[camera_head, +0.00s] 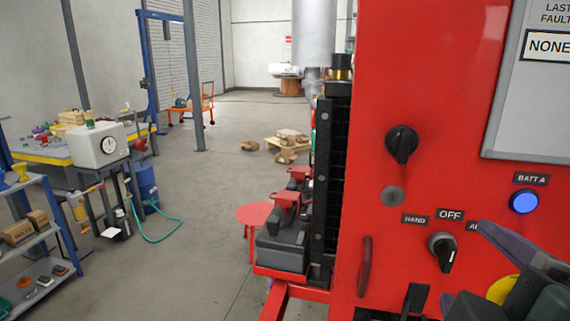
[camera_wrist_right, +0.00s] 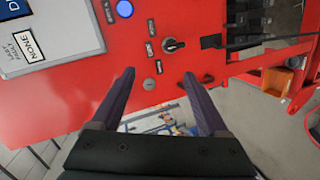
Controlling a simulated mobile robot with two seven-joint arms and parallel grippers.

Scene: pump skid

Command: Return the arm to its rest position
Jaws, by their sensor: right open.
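My right gripper (camera_wrist_right: 159,74) is open and empty in the right wrist view, its two purple fingers spread in front of the red panel (camera_wrist_right: 75,95). In the head view, one purple finger (camera_head: 510,246) and dark gripper parts show at the lower right, in front of the panel (camera_head: 440,60). The black selector knob (camera_head: 442,250) marked HAND and OFF sits close left of that finger; its third label is partly covered. This knob (camera_wrist_right: 173,45) lies beyond the fingertips in the wrist view, with a visible gap. My left gripper is not in view.
The panel bears another black knob (camera_head: 401,144), a lit blue lamp (camera_head: 524,202) and a grey display (camera_head: 540,95) reading NONE. Red-topped batteries (camera_head: 285,225) stand left of it. A workbench (camera_head: 45,158) and shelf (camera_head: 40,245) are far left. Open floor lies between.

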